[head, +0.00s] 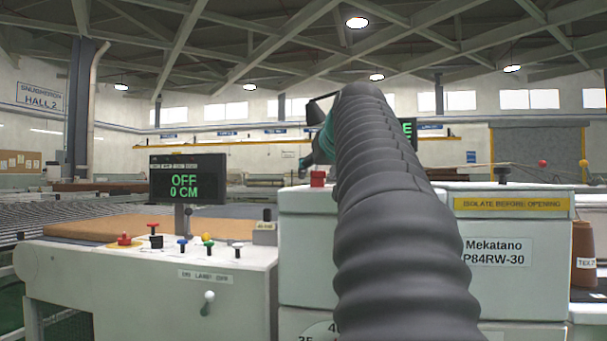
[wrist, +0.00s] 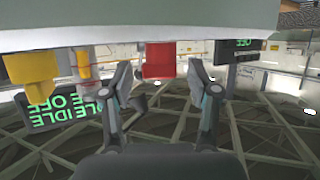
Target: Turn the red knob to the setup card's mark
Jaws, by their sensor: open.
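A red knob (head: 317,178) stands on the pale cabinet's top, just left of my arm in the head view. A red block that looks like this knob shows in the wrist view (wrist: 159,60), hanging from the pale surface because that view is upside down. My gripper (wrist: 164,88) is open, one finger on each side of the red block, with gaps visible on both sides. I cannot tell whether the fingertips reach past it. In the head view my arm hides most of the gripper. I cannot make out a setup card or the knob's mark.
A control desk (head: 240,290) at left carries several coloured knobs and a display (head: 187,179) reading OFF 0 CM. A yellow knob (wrist: 30,80) stands left of my gripper in the wrist view.

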